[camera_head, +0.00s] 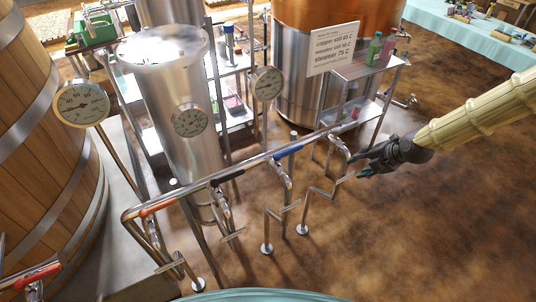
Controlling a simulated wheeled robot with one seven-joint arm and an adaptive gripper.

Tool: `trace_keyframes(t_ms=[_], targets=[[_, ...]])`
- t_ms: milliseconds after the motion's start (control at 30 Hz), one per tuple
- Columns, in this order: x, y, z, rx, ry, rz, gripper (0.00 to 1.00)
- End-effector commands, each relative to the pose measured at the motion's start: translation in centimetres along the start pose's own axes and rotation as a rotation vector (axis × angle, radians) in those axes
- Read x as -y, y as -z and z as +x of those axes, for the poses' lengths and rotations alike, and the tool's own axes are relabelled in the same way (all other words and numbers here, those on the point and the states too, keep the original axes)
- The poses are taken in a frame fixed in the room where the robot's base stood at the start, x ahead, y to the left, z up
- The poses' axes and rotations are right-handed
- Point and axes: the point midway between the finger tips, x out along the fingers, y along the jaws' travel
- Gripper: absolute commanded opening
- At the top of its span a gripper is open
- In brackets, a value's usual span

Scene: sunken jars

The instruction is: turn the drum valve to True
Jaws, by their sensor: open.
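A steel pipe rail runs across the middle, with coloured lever sections: an orange-red lever (159,206), a black lever (228,177) and a blue lever (288,152). Another red lever (38,276) is at the lower left. I cannot tell which one is the drum valve, as no label for it is readable. My gripper (357,166) is at the right end of the rail, near the bent pipe (340,147) there. It is open and holds nothing visible. Its fingers are dark and small, and I cannot tell whether they touch the pipe.
A wooden barrel (30,130) fills the left. A steel cylinder (160,90) and a copper still (345,15) stand behind the rail. Dial gauges (82,103) stand on posts. A sign (333,48) and shelf (372,66) are behind. Thin floor pipes (268,230) stand in front; right floor is clear.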

Motion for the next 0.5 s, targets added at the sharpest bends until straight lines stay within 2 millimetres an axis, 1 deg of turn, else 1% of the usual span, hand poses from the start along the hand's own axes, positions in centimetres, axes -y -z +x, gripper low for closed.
trace_keyframes(t_ms=[33,200,400,500], targets=[[-1.9,0.0,0.8,0.014,-0.027,0.085,0.40],[-8.1,-0.2,3.2,0.064,-0.128,0.424,0.40],[-14.4,0.2,5.6,0.104,-0.233,0.831,0.40],[-17.1,0.6,6.7,0.121,-0.278,1.039,0.40]])
